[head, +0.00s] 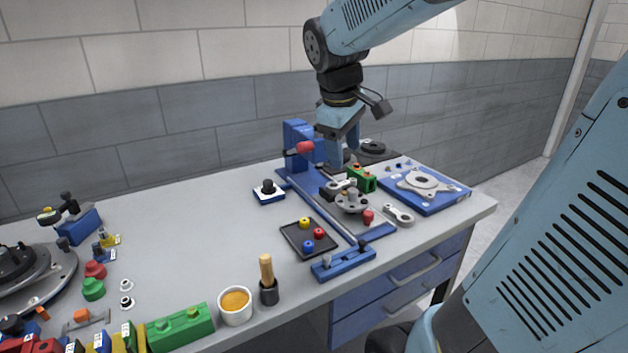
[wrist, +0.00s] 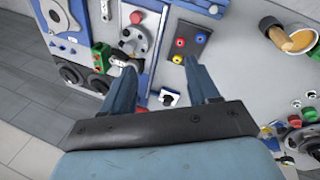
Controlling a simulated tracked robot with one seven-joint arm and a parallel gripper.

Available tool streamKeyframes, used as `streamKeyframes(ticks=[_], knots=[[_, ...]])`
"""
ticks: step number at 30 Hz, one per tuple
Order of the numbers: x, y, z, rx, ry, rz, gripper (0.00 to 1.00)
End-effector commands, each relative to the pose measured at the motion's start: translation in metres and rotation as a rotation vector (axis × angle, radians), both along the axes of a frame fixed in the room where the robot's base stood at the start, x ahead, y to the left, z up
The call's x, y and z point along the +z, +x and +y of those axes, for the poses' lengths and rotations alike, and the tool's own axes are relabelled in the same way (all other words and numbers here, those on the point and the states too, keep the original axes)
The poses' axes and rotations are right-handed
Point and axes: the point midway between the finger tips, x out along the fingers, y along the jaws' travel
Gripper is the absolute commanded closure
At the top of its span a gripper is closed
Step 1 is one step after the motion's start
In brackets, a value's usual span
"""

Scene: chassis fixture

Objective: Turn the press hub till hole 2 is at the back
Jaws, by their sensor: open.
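The press hub (head: 352,201) is a grey disc with a raised centre post and several holes, on the blue press fixture (head: 318,205). It also shows in the wrist view (wrist: 137,42). The hole numbers are too small to read, so I cannot tell where hole 2 is. A red knob (head: 368,217) sits at the hub's front right. My gripper (head: 343,162) hangs above and behind the hub in the head view, apart from it. In the wrist view its two fingers (wrist: 158,78) are spread, with nothing between them.
A green block (head: 362,178) and grey links stand close to the hub. The blue press column (head: 299,143) with a red handle (head: 305,147) rises behind left. A dark tray (head: 309,238) of coloured knobs lies in front left. A blue plate (head: 425,187) lies right.

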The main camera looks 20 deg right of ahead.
Motion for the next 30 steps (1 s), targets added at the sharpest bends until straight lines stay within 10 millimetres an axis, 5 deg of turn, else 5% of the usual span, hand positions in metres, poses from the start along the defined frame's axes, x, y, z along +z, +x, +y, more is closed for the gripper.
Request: streamKeyframes(ticks=[18, 30], knots=[[-0.051, 0.136, -0.038, 0.575, -0.201, 0.426, 0.4], [-0.073, 0.159, -0.05, 0.69, -0.216, 0.506, 0.4]])
